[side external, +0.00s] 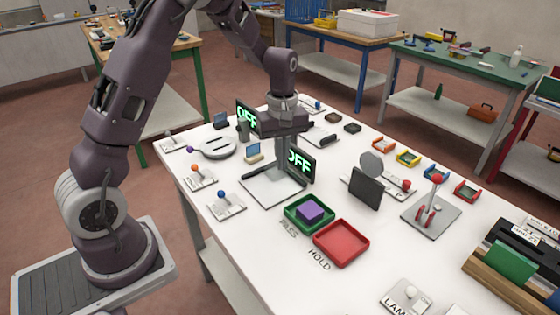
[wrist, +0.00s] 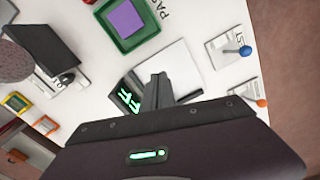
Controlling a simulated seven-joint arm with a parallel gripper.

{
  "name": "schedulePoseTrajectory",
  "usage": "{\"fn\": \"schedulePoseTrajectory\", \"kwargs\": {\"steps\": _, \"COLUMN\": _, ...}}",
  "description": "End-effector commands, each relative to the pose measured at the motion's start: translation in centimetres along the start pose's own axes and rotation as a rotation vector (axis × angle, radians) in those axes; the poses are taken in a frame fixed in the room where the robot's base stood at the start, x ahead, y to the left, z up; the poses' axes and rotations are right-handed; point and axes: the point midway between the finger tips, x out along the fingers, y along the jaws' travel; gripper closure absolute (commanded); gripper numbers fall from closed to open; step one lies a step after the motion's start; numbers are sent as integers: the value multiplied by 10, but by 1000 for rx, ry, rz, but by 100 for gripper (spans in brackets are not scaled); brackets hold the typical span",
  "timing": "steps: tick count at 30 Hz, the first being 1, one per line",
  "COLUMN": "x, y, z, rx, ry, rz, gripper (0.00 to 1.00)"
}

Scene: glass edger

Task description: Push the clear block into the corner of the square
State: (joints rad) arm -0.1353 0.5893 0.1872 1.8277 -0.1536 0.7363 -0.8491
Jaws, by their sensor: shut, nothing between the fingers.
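My gripper (side external: 280,176) points down with its fingers together over a flat pale plate (side external: 262,194) that has a square corner. I cannot tell whether the fingertips touch the plate. In the wrist view the shut fingers (wrist: 158,80) overlap the near part of the pale plate (wrist: 184,66). I cannot make out a clear block in either view; it may be transparent or hidden by the fingers. A purple block (side external: 309,211) sits in the green PASS tray (side external: 291,221); that tray also shows in the wrist view (wrist: 111,39).
The red HOLD tray (side external: 341,243) is beside the green tray. Blue (side external: 222,195) and orange (side external: 195,168) knobbed levers stand at left. A dark upright panel (side external: 366,188) stands at right.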

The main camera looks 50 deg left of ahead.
Motion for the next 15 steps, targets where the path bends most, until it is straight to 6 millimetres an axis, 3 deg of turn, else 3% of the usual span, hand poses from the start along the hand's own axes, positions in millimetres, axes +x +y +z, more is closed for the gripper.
{"fn": "schedulePoseTrajectory", "kwargs": {"steps": 12, "x": 91, "y": -1, "z": 1, "rx": -2, "ry": -5, "rz": -5, "gripper": 100}}
{"fn": "schedulePoseTrajectory", "kwargs": {"steps": 15, "x": 87, "y": 0, "z": -20, "rx": -7, "ry": 0, "rz": 0, "gripper": 100}}
